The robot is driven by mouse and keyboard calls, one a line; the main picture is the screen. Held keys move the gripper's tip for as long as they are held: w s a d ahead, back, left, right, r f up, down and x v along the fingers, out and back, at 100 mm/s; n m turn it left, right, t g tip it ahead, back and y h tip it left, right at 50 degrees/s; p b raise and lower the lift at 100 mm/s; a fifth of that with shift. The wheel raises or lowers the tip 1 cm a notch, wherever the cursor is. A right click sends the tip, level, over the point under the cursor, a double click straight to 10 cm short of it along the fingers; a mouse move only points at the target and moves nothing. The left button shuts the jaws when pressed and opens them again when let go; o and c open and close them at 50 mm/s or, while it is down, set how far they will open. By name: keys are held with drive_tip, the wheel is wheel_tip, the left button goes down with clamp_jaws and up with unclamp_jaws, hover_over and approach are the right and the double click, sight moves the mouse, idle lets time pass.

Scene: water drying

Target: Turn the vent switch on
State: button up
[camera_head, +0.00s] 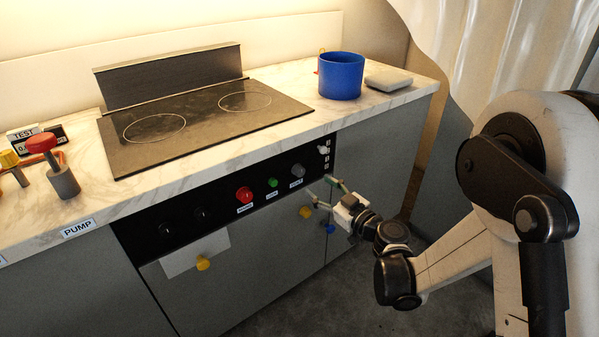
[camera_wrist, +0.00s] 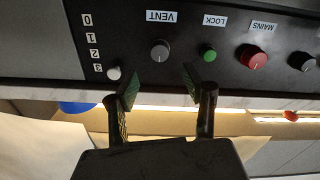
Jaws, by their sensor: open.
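The vent switch is a grey round knob on the black control panel, seen in the wrist view (camera_wrist: 160,50) beside its VENT label (camera_wrist: 161,16) and in the head view (camera_head: 298,170). My gripper (camera_wrist: 160,84) is open and empty, its two fingers pointing at the panel on either side of the knob's line. The fingertips appear short of the knob and not around it. In the head view my gripper (camera_head: 320,190) is in front of the panel's right end, a little right of and below the knob. Which way the knob is set is hard to tell.
The green LOCK button (camera_wrist: 208,54) and red MAINS knob (camera_wrist: 253,58) are on one side of the vent knob. A small white knob (camera_wrist: 114,72) with marks 0 to 3 is on the other. A blue pot (camera_head: 341,76) stands on the counter above.

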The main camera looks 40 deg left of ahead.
sight(301, 172)
drive_tip(key=b+x, duration=0.1)
drive_tip(key=x, duration=0.9)
drive_tip(key=shift+a, duration=0.1)
clamp_jaws()
